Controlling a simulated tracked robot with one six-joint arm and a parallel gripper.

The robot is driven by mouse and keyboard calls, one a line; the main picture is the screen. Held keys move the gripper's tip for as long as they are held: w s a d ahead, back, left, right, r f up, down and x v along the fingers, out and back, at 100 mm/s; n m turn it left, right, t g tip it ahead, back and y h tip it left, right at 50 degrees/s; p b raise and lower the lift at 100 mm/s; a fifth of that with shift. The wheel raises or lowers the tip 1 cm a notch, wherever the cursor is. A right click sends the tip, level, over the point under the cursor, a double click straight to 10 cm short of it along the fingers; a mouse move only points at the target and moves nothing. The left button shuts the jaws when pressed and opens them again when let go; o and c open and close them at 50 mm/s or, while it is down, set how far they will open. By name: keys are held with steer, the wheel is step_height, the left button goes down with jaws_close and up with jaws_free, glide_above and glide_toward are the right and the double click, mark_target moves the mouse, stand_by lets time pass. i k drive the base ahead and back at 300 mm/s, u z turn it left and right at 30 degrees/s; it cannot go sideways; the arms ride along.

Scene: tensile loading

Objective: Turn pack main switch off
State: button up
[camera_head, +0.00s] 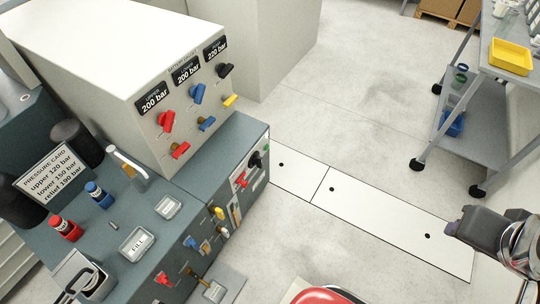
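A black rotary handle (255,159) sits on the right-hand face of the grey-green hydraulic pack (205,165). My gripper (452,229) is at the right edge, over the floor, well apart from the pack. Only its dark end and part of the wrist show. It touches nothing that I can see, and I cannot tell whether its fingers are open.
A white cabinet on the pack carries pressure displays (186,71) and red, blue, black and yellow handles. More coloured valves (190,242) sit low on the pack's front. A pressure card (48,174) stands left. A trolley with a yellow tray (510,57) is upper right.

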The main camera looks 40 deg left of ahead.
mark_target(258, 161)
steer(key=i, duration=1.3)
steer(key=u, duration=3.65)
